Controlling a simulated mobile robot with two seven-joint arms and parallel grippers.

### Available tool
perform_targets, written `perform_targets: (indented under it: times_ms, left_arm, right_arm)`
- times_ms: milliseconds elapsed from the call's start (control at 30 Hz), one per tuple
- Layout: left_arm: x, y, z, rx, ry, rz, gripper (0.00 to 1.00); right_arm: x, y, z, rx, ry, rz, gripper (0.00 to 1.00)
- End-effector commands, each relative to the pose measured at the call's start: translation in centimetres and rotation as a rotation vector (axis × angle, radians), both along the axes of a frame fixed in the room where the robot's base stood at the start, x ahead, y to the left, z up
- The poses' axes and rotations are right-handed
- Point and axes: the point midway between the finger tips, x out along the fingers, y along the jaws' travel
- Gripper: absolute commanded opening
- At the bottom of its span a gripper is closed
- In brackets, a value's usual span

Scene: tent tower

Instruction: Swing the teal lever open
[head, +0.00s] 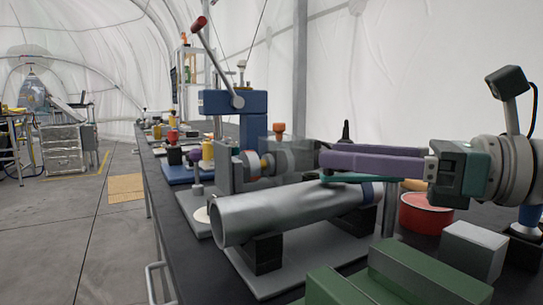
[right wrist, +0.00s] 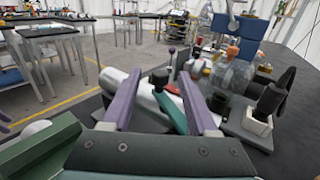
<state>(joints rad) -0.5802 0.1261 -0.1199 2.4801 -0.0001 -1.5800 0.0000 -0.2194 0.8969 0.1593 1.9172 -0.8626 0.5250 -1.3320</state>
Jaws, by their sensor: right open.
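The teal lever (head: 360,180) is a thin flat bar lying along the top of a silver metal pipe (head: 270,211). My right gripper (head: 325,154) comes in from the right with two long purple fingers. Its fingers are apart and empty, just above the lever in the head view. In the right wrist view the lever (right wrist: 172,114) shows between the two fingers (right wrist: 160,74), closer to the right one. Whether a finger touches it I cannot tell. The lever's right end is partly hidden near my gripper in the head view. My left gripper is not in view.
The pipe rests on dark blocks on a grey plate (head: 303,262) on the long dark bench. A blue press (head: 238,115) with a red-knobbed handle stands behind. Green blocks (head: 370,285), a grey box (head: 472,250) and a red round tin (head: 425,215) are at the right front.

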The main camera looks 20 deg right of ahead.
Motion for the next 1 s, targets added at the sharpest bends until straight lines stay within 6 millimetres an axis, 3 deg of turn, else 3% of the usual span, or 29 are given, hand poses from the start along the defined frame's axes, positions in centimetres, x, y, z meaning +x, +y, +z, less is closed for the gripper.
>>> perform_targets:
  times_ms: [300, 667, 867, 1000]
  left_arm:
    - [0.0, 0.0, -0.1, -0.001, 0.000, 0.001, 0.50]
    - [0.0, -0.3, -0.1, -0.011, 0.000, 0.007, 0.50]
    - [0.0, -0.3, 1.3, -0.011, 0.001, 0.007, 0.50]
    - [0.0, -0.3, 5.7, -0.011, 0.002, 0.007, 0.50]
  right_arm:
    - [-3.2, -2.6, -0.1, 0.001, 0.002, -0.001, 0.59]
    - [-3.7, -3.1, 0.0, 0.000, 0.000, 0.000, 0.59]
    - [-3.3, -3.2, 1.5, 0.084, 0.022, -0.045, 0.39]
    - [-2.1, -4.5, 6.0, 0.428, 0.122, -0.228, 0.23]
